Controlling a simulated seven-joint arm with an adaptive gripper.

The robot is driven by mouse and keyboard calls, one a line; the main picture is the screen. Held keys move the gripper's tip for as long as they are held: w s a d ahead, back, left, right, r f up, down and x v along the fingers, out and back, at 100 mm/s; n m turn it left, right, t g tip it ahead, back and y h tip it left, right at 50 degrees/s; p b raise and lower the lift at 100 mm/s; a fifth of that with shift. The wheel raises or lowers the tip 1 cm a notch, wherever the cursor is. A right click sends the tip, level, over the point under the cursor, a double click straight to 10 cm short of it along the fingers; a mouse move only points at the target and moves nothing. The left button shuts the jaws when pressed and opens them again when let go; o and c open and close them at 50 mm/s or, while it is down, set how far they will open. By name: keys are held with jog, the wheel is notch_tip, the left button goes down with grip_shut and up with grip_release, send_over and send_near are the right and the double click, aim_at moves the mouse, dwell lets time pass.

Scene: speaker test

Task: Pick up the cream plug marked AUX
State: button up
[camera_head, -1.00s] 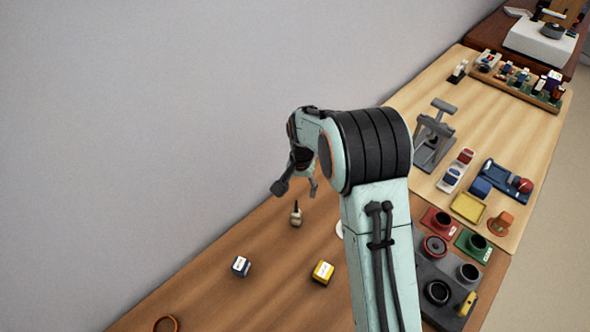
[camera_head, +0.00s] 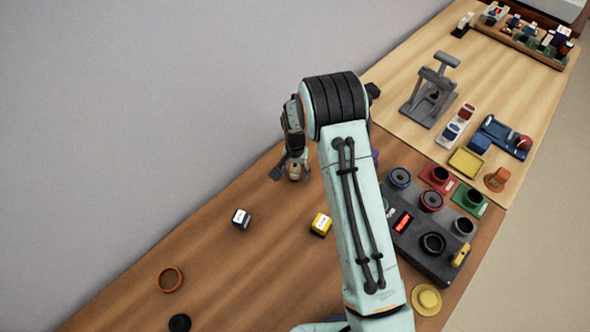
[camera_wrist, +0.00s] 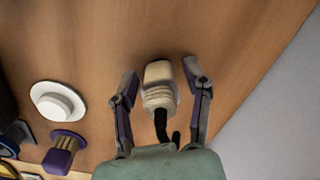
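The cream plug (camera_wrist: 159,88) is in the middle of the wrist view, with a ribbed body and a dark tail bending toward my palm. No AUX marking is legible on it. My gripper (camera_wrist: 161,72) is open, with one finger on each side of the plug. A gap shows at the left finger; the right finger is closer, and I cannot tell whether it touches. In the head view the plug (camera_head: 294,174) stands on the brown table (camera_head: 262,262), between the fingers of my gripper (camera_head: 291,176) and partly hidden by them.
A white round piece (camera_wrist: 60,101) and a purple piece (camera_wrist: 64,153) lie left in the wrist view. A white-and-dark cube (camera_head: 241,218), a yellow cube (camera_head: 320,224) and an orange ring (camera_head: 170,279) lie nearer on the table. A dark panel with sockets (camera_head: 417,258) is right of my arm. The wall is behind.

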grip_shut()
jog(key=shift+r, duration=0.1)
